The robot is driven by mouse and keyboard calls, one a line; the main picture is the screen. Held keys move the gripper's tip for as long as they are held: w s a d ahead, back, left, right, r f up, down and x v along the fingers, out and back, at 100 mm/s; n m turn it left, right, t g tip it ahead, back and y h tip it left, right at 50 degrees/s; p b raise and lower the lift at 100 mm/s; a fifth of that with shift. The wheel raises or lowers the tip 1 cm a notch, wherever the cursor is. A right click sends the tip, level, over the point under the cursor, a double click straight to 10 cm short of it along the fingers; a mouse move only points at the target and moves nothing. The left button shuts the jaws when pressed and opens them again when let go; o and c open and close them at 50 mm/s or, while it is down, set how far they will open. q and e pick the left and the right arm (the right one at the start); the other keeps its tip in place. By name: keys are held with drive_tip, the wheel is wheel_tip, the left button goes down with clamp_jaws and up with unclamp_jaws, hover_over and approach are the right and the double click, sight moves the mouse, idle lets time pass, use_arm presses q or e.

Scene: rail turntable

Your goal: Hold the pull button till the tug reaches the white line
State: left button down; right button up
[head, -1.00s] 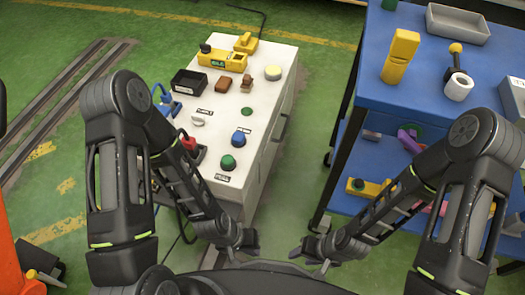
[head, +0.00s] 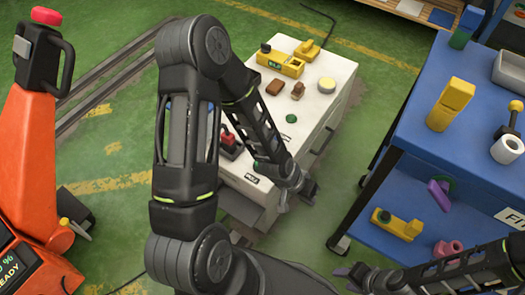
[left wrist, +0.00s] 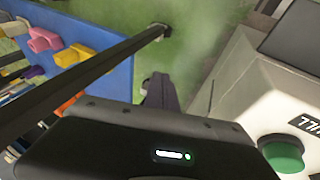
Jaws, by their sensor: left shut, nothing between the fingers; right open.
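The white console (head: 318,102) stands in the middle of the head view. The green button (left wrist: 283,155) with a label beside it ending in "ULL" (left wrist: 308,130) shows at the lower right of the left wrist view; in the head view my left forearm mostly hides it. My left gripper (head: 307,190) is shut and empty, off the console's near right corner, apart from the button. It also shows in the left wrist view (left wrist: 160,92). My right gripper (head: 350,273) is open at the lower right, clear of the console. I cannot make out the white line.
An orange machine (head: 30,160) with a black handle and a lit screen stands at left; I cannot tell if it is the tug. Floor rails (head: 105,88) run behind my left arm. A blue shelf cart (head: 410,130) with parts stands right, past a green floor gap.

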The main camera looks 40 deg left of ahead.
use_arm(q)
drive_tip(key=w+a+r+m+y+p, duration=0.1)
drive_tip(key=w+a+r+m, duration=0.3)
drive_tip(key=a+r, duration=0.15)
drive_tip(key=w+a+r+m+p, duration=0.2)
drive_tip(key=w+a+r+m, duration=0.15)
drive_tip(key=r, duration=0.35)
drive_tip(key=s+a+r+m+g+y, duration=0.3)
drive_tip(key=s+a+r+m, duration=0.2)
drive_tip(key=a+m, duration=0.4)
drive_tip(key=shift+s+a+r+m, duration=0.4)
drive_tip(key=shift+r+m, duration=0.4)
drive_tip(key=shift+m, duration=0.15)
drive_tip(key=shift+d, duration=0.1)
wheel_tip(320, 180, down, 14)
drive_tip(key=b, duration=0.3)
drive_tip(key=shift+b, duration=0.35)
